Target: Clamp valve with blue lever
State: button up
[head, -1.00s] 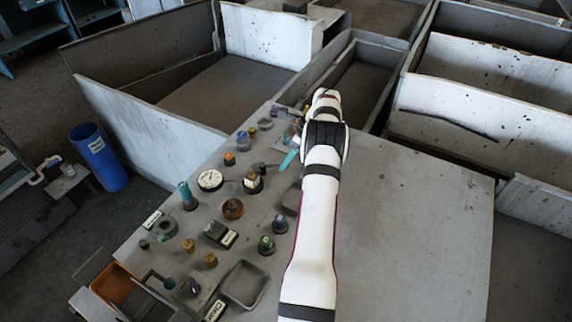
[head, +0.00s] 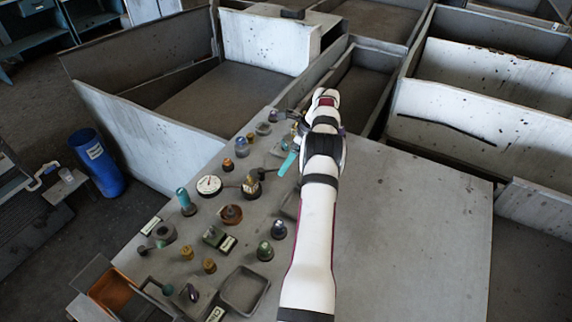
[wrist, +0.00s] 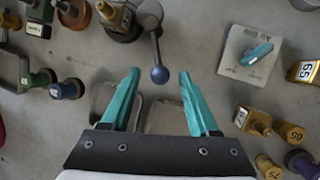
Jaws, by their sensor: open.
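In the wrist view, a small teal-blue lever (wrist: 257,54) sits on a pale square plate with lettering, at the upper right. A grey lever arm with a dark blue ball knob (wrist: 159,74) reaches down from a round base (wrist: 149,14) at the top centre. The ball shows just beyond and between my fingertips. My gripper (wrist: 158,76) is open with two teal fingers and nothing between them. In the head view my gripper's teal finger (head: 287,164) shows left of my arm. My arm hides part of the table there.
Grey trays (wrist: 163,118) lie beneath the fingers. In the head view, the table (head: 410,220) right of my arm is bare.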

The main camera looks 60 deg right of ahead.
jog(key=v, duration=0.6)
jog(key=shift+r, duration=0.25)
jog(key=shift+s, duration=0.15)
jog(key=shift+c, duration=0.2)
